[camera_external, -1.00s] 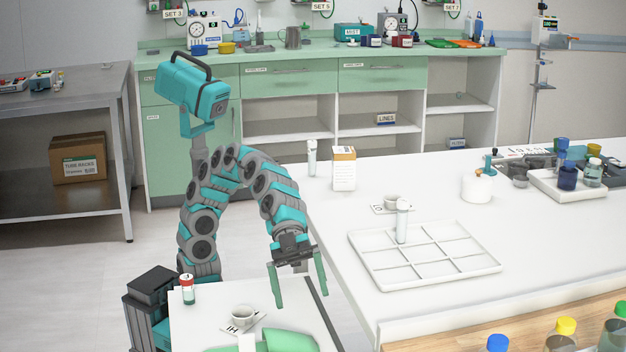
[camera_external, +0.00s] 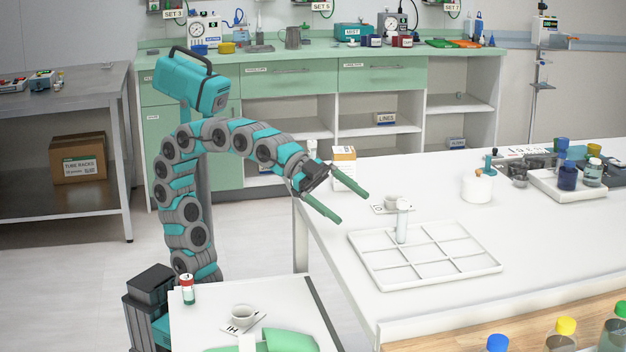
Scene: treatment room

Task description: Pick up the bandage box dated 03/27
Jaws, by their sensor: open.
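A white box with an orange top (camera_external: 343,157) stands upright at the far left part of the white table. Its date is too small to read, so I cannot tell whether it says 03/27. My gripper (camera_external: 353,208) is open and empty, its two green fingers pointing right and down over the table's left edge. In the picture it lies just below and in front of the box, and hides the box's lower part. I cannot tell how far apart they are in depth.
A divided white tray (camera_external: 375,268) holds an upright clear tube (camera_external: 402,222). A small cup (camera_external: 393,201) sits on a card between box and tray. A clear vial (camera_external: 312,148) left of the box is partly behind my arm. A white jar (camera_external: 477,189) stands right.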

